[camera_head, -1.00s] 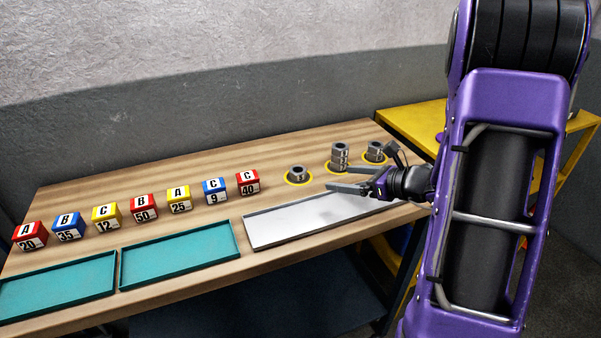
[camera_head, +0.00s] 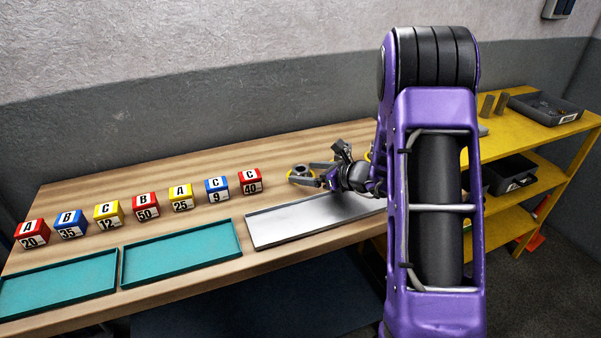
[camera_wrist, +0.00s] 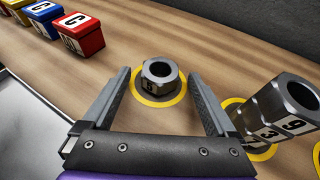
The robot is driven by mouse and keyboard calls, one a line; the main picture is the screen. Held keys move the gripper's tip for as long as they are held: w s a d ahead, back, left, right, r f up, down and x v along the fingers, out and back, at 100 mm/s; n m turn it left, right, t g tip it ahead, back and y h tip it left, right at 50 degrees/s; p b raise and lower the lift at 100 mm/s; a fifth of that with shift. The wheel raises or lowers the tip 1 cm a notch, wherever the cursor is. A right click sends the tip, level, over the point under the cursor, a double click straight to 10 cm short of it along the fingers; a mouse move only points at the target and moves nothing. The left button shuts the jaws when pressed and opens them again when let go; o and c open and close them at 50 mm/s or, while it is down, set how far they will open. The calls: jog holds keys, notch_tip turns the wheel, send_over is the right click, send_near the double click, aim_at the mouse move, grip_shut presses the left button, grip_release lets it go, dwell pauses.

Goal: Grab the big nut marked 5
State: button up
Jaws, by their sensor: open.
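The big nut marked 5 (camera_wrist: 160,77) is a single dark grey hex nut lying flat inside a yellow ring on the wooden table. Its label faces the wrist camera. In the wrist view my gripper (camera_wrist: 160,88) is open, with one finger on each side of the nut and nothing held. I cannot tell whether either finger touches it. In the head view the nut (camera_head: 300,171) shows just beyond the fingertips of my gripper (camera_head: 309,173).
A stack of nuts marked 3 and 9 (camera_wrist: 284,110) stands close to the right finger. Several coloured lettered blocks (camera_head: 251,181) line the table at left. A metal tray (camera_head: 300,222) and teal trays (camera_head: 180,252) lie in front. A yellow shelf (camera_head: 540,130) stands at right.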

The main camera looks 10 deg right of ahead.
jog(key=shift+w, duration=0.1)
grip_shut()
dwell(0.4)
